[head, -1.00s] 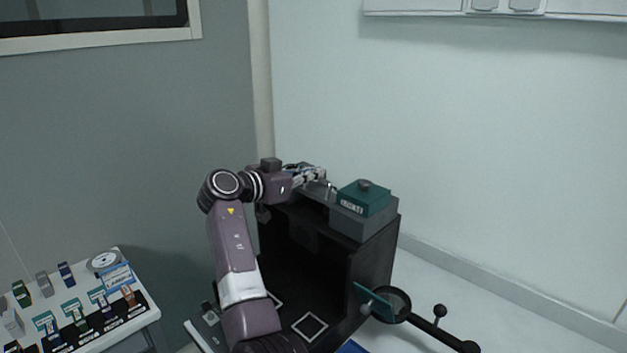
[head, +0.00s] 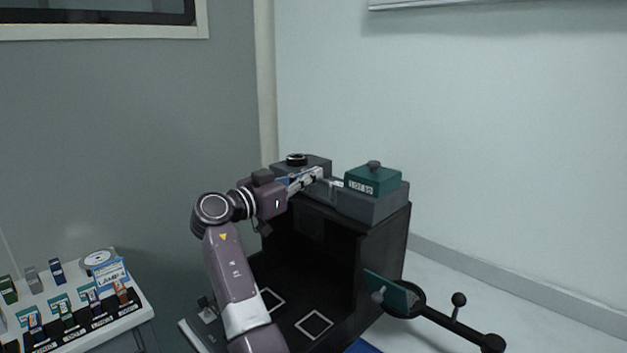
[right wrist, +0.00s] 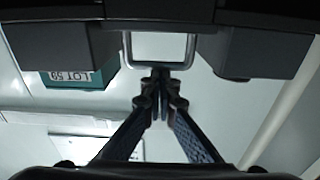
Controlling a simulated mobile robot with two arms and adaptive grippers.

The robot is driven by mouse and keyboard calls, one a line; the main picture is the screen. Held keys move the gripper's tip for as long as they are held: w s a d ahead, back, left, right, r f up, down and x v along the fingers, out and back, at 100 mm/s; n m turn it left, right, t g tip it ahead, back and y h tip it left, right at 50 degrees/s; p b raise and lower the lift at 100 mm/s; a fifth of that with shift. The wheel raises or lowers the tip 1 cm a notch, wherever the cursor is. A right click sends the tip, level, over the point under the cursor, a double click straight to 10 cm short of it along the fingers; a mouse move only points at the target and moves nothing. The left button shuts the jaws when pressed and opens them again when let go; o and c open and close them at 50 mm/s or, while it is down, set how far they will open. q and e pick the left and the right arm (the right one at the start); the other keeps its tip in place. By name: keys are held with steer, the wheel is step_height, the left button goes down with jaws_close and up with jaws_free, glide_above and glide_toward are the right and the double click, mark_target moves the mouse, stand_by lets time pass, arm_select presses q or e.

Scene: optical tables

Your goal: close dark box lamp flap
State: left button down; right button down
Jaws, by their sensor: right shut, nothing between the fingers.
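The dark box (head: 382,260) is a black cabinet with an open front, right of my arm in the head view. On its top are a grey block with a teal unit (head: 372,181) and another grey block with a black round knob (head: 297,160). My right gripper (head: 318,173) is at the top of the box, between these blocks, its fingers shut and empty. In the right wrist view a metal loop handle (right wrist: 193,50) sits between the two blocks, close to the shut fingertips (right wrist: 160,73); contact cannot be told. I cannot clearly make out the lamp flap. My left gripper is out of view.
A teal plate (head: 388,290) and a black arm with ball knobs (head: 459,299) stick out at the box's lower right. White-outlined squares (head: 314,324) mark its floor. A white table (head: 135,314) with several small labelled items stands at the lower left.

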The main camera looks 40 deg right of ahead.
steer(key=shift+f, duration=0.35)
steer(key=shift+a+f, duration=0.1)
steer(key=shift+a, duration=0.45)
steer(key=s+a, duration=0.1)
steer(key=a, duration=1)
steer(key=shift+r, duration=0.25)
